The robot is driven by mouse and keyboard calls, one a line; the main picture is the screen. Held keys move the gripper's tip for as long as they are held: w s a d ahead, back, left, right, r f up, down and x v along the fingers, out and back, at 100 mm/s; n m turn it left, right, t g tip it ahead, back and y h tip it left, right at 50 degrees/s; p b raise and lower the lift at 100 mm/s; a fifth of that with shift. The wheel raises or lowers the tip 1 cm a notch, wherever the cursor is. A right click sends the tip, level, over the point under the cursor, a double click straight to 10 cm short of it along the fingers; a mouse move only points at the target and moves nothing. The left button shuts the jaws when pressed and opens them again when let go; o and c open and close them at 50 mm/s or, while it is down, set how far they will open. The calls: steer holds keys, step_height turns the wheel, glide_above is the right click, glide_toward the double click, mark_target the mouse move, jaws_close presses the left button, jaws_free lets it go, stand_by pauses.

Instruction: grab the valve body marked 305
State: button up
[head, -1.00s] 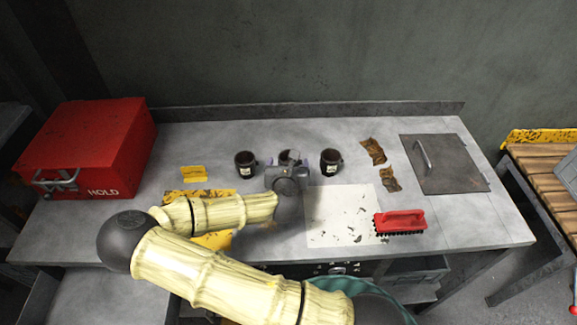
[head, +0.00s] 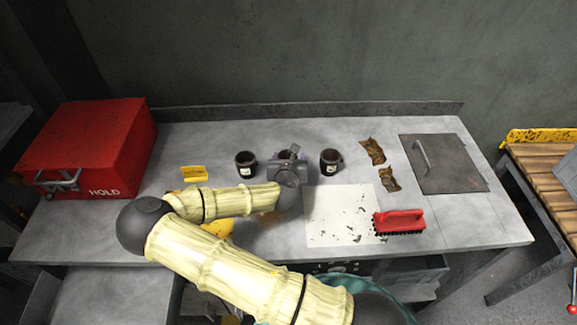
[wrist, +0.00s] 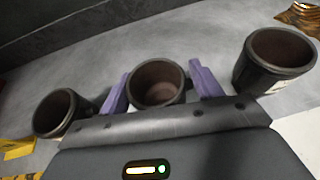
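Three dark, cup-like valve bodies stand upright in a row on the grey bench. The left one (head: 246,165) and right one (head: 331,162) carry small pale labels too small to read. The middle one (head: 285,154) is mostly hidden behind my gripper in the head view, and no mark on it shows. My gripper (wrist: 160,86) is open, its two purple fingers standing either side of the middle valve body (wrist: 157,82). Gaps seem to remain between fingers and body. The left body (wrist: 57,112) and right body (wrist: 275,60) stand outside the fingers in the wrist view.
A red HOLD box (head: 95,150) stands at the left, with a yellow tag (head: 194,173) nearer the cups. To the right are brown scraps (head: 373,151), a red brush (head: 400,221), a white sheet (head: 335,222) and a handled dark plate (head: 445,163).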

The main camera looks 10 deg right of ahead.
steer(key=c, duration=0.5)
step_height(320, 180, up, 10)
steer(key=shift+r, duration=0.1)
stand_by(0.6)
